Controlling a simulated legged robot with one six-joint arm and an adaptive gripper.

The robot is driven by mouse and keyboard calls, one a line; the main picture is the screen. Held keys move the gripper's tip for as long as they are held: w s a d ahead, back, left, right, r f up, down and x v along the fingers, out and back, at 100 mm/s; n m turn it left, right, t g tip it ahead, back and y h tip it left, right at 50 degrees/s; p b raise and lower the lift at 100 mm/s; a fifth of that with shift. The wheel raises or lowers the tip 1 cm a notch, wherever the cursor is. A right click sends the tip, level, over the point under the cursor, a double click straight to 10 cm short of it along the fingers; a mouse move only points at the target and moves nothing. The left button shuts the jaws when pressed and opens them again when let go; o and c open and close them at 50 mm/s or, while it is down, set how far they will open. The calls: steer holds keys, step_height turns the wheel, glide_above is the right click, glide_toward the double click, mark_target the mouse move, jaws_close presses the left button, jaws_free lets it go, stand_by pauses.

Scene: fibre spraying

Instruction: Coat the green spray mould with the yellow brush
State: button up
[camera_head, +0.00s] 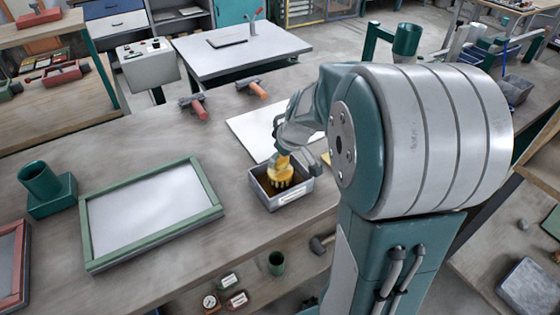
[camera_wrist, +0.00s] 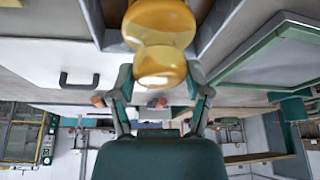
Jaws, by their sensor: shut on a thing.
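The green spray mould (camera_head: 156,241) is a flat green-rimmed frame around a pale panel, lying on the bench at the left in the head view. Its green rim also shows at the upper right of the wrist view (camera_wrist: 252,48). My gripper (camera_wrist: 160,78) is shut on the yellow brush (camera_wrist: 160,25), which fills the upper middle of the wrist view. In the head view the brush (camera_head: 287,174) points down with its bristle end inside a small grey box (camera_head: 297,193), right of the mould. The bristle tips and box floor are partly hidden.
A green cup on a block (camera_head: 50,192) stands left of the mould, and a red-rimmed frame (camera_head: 24,250) is at the left edge. A white panel (camera_head: 250,130) lies behind the box. A green cup (camera_head: 276,264) stands at the front.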

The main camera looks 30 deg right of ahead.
steer(key=shift+r, duration=4.15)
steer(key=shift+w, duration=0.1)
